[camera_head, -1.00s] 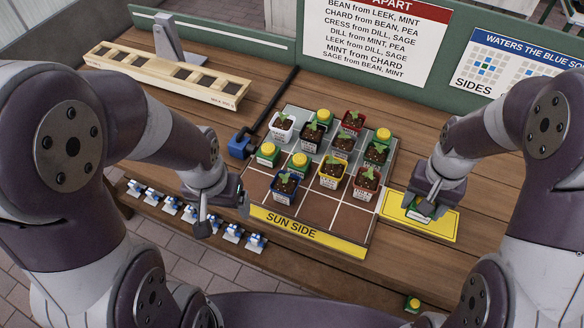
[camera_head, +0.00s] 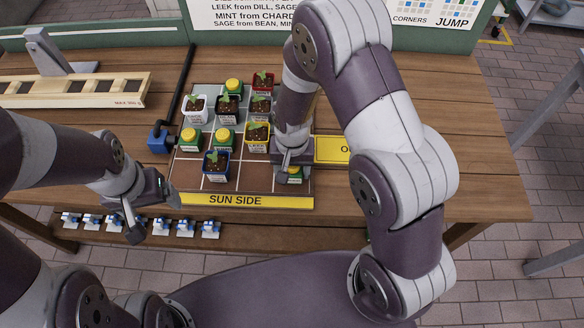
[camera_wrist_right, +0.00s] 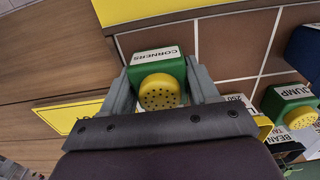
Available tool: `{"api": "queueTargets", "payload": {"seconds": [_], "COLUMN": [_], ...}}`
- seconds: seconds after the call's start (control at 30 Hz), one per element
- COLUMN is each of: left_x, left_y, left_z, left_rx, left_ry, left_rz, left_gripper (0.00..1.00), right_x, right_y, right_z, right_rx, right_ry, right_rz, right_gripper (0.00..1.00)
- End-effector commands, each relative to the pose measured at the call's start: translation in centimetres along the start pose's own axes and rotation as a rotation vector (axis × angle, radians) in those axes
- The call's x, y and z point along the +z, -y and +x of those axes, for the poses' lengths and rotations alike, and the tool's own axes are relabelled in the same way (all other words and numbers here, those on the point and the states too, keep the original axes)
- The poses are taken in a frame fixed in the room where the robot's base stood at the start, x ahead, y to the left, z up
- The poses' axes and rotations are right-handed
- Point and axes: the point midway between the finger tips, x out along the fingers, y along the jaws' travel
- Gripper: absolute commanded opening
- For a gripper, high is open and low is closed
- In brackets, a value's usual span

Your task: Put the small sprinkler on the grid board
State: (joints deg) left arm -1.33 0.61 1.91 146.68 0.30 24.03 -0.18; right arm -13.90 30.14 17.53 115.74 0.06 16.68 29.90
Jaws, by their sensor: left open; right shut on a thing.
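The small sprinkler (camera_wrist_right: 152,65) is a green block with a yellow perforated head and a CORNERS label. In the right wrist view it sits between the fingers of my right gripper (camera_wrist_right: 162,80), which is shut on it. In the head view the sprinkler (camera_head: 295,178) shows partly below my right gripper (camera_head: 291,165), at the front right of the grid board (camera_head: 258,180). I cannot tell whether it touches the board. My right arm hides the board's right side. My left gripper (camera_head: 154,208) is open and empty, left of the board.
The board holds several seedling pots, such as a blue one (camera_head: 216,166), and other green-and-yellow sprinklers (camera_head: 191,138). Blue-white clips (camera_head: 115,222) line the front.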

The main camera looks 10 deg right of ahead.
Motion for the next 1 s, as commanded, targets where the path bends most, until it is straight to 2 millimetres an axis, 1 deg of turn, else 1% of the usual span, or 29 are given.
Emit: {"api": "queueTargets", "payload": {"seconds": [0.03,0.1,0.3,0.43,0.47,0.77,0.8,0.87,0.97,1.0], "left_x": [0.0,0.0,0.0,0.0,0.0,0.0,0.0,0.0,0.0,0.0], "left_y": [0.0,0.0,0.0,0.0,0.0,0.0,0.0,0.0,0.0,0.0], "left_z": [-0.1,-0.1,0.0,0.2,0.1,0.0,-0.2,-0.1,-0.1,-0.1], "left_rx": [0.0,0.0,0.0,0.0,0.0,0.0,0.0,0.0,0.0,0.0], "left_ry": [0.0,0.0,0.0,0.0,0.0,0.0,0.0,0.0,0.0,0.0], "left_rz": [0.0,0.0,0.0,0.0,0.0,0.0,0.0,0.0,0.0,0.0], "left_gripper": [0.85,0.85,0.85,0.85,0.85,0.85,0.85,0.85,0.85,0.85], "right_x": [0.0,-0.1,-0.1,-0.1,-0.1,-0.1,-0.1,-0.2,-0.2,-0.2], "right_y": [0.0,0.0,0.0,0.0,0.0,0.0,0.0,0.0,0.1,0.1], "right_z": [0.6,0.9,0.9,1.4,1.2,1.0,0.6,0.0,-2.4,-3.6], "right_rx": [0.0,-0.001,-0.001,-0.001,-0.001,-0.001,-0.002,-0.003,-0.005,-0.005], "right_ry": [0.0,-0.001,-0.002,-0.002,-0.002,-0.002,-0.003,-0.006,-0.008,-0.009], "right_rz": [0.0,0.0,0.0,0.0,0.0,0.0,0.0,0.0,0.0,0.0], "right_gripper": [0.25,0.25,0.25,0.25,0.69,0.7,0.7,0.7,0.7,0.7]}}
